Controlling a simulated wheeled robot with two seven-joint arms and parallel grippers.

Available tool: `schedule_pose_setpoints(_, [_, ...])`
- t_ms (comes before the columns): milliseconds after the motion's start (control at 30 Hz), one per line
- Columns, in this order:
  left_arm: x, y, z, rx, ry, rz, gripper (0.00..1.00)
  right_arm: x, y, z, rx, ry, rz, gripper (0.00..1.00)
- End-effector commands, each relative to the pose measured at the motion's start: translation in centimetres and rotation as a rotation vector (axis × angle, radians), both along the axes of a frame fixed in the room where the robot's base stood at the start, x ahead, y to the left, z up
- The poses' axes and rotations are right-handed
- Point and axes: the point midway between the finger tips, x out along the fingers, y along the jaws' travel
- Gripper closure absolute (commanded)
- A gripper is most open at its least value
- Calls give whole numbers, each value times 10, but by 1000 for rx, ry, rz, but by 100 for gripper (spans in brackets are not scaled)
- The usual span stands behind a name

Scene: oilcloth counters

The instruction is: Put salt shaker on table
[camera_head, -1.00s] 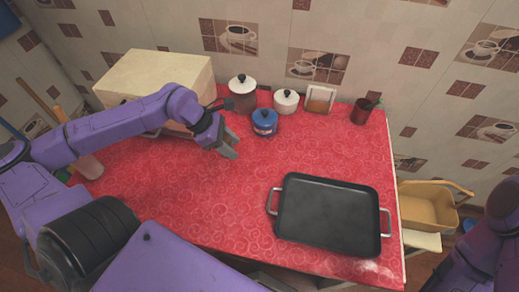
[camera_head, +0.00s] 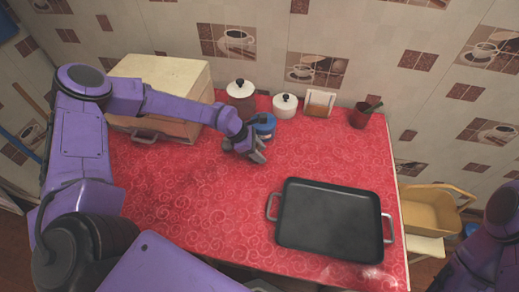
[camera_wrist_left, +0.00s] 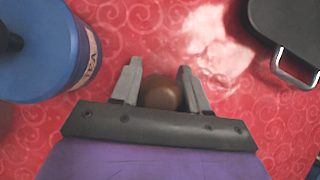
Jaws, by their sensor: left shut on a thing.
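My left gripper (camera_head: 260,156) is over the red counter, just in front of the blue pot. In the left wrist view, its two fingers (camera_wrist_left: 160,85) are shut on a small brown thing with a round, shiny top (camera_wrist_left: 161,93), which I take to be the salt shaker. Only its top shows there, and the lower part is hidden. In the head view I cannot make it out behind the gripper. The red patterned table top (camera_head: 200,200) lies below. My right arm is at the right edge, its gripper out of view.
The blue pot (camera_head: 264,120) is close to the left gripper and shows in the left wrist view (camera_wrist_left: 40,50). A black tray (camera_head: 330,220) lies at front right. A bread box (camera_head: 160,80), brown canister (camera_head: 241,98) and white pot (camera_head: 285,106) stand behind. The front-left counter is clear.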

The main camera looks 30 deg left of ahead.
Motion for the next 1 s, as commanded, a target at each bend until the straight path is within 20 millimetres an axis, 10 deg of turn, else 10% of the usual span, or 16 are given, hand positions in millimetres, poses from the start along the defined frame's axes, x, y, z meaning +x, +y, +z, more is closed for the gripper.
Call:
schedule_pose_setpoints(300, [0, 0, -4, -1, 0, 0, 87, 0, 0, -7, 0, 0, 0, 57])
schedule_pose_setpoints(333, [0, 0, -3, 0, 0, 0, 46, 0, 0, -5, 0, 0, 0, 57])
schedule_pose_setpoints(400, [0, 0, -2, 0, 1, -1, 30, 0, 0, -5, 0, 0, 0, 57])
schedule_pose_setpoints(767, [0, 2, 5, 0, -2, 1, 30, 0, 0, 0, 0, 0, 0, 57])
schedule_pose_setpoints(1000, [-15, 30, 54, -5, -6, 4, 30, 0, 0, -4, 0, 0, 0, 57])
